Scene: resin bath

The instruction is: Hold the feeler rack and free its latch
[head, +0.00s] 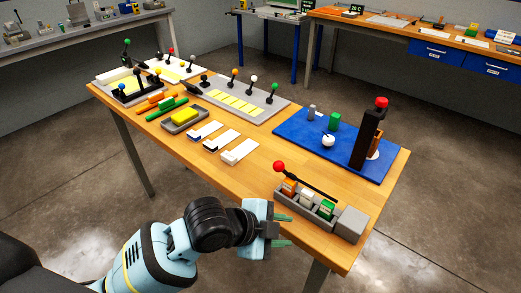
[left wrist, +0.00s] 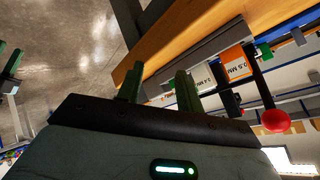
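The feeler rack (head: 348,225), a grey tray with compartments, sits near the table's front right corner. It holds labelled blocks, one orange (head: 289,187) and one green-marked (head: 326,209). A dark lever with a red ball (head: 279,166) slants over it; the ball also shows in the left wrist view (left wrist: 276,121). My left gripper (head: 283,230) is open and empty, apart from the rack at its left, off the table's front edge. Its green fingers show in the left wrist view (left wrist: 158,88). A partly cut-off green-fingered shape (left wrist: 12,62) there looks like my right gripper; its opening is unclear.
A blue mat (head: 300,145) behind the rack carries a dark post with a red top (head: 369,135). White strips (head: 221,141), a grey tray with a yellow block (head: 185,116) and a lever panel (head: 240,95) lie farther left. Bare wood lies left of the rack.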

